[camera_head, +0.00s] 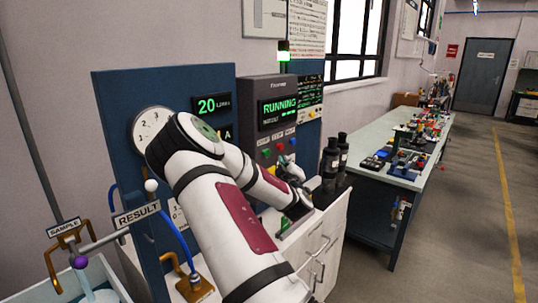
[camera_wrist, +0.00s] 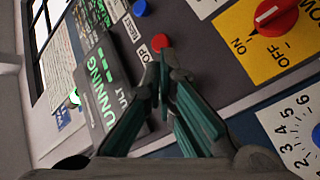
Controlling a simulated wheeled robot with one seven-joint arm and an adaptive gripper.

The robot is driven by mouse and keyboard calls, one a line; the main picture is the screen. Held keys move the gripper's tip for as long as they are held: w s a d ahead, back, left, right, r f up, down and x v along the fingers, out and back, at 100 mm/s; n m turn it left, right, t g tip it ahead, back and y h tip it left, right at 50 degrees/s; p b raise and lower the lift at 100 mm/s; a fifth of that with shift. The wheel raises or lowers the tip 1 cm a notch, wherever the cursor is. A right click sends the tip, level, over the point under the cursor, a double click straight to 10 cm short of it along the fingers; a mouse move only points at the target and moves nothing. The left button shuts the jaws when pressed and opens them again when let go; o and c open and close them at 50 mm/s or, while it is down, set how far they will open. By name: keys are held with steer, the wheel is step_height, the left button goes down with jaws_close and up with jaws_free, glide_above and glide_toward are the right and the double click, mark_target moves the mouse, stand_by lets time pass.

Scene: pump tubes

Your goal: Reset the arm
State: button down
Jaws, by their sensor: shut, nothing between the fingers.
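My white arm with dark red panels reaches up from the bottom in the head view and bends right toward the control panel (camera_head: 268,88). My gripper (camera_head: 287,160) is small and partly hidden behind the forearm there, in front of the panel's lower part. In the wrist view my gripper (camera_wrist: 163,72) has its green-grey fingers shut with nothing between them. The fingertips appear just below a red button (camera_wrist: 160,42); I cannot tell whether they touch the panel. A blue button (camera_wrist: 140,8) is above it. The green screen (camera_wrist: 103,75) reads RUNNING.
A red ON/OFF knob (camera_wrist: 276,16) sits on a yellow plate. Two dark bottles (camera_head: 330,160) stand right of the panel. A RESULT sign (camera_head: 137,214) and brown pipes are at left. A workbench (camera_head: 425,160) holds small parts; floor at right is clear.

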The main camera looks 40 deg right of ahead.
stand_by(0.4)
steer(key=s+a+r+m+g+y, duration=0.2)
steer(key=s+a+y, duration=0.1)
steer(key=a, duration=0.7)
steer(key=s+a+r+m+g+y, duration=0.2)
steer(key=a+y, duration=0.2)
steer(key=a, duration=0.6)
steer(key=s+a+r+m+g+y, duration=0.2)
steer(key=s+a+y, duration=0.1)
steer(key=a, duration=0.7)
steer(key=s+a+r+n+g+y, duration=0.1)
steer(key=s+a+r+n, duration=0.1)
steer(key=s+a, duration=0.6)
steer(key=s+a+r+n+g+y, duration=0.1)
steer(key=s+a+n, duration=0.1)
steer(key=s+a, duration=0.6)
steer(key=s, duration=0.5)
steer(key=shift+r+g, duration=0.35)
steer(key=shift+g, duration=0.05)
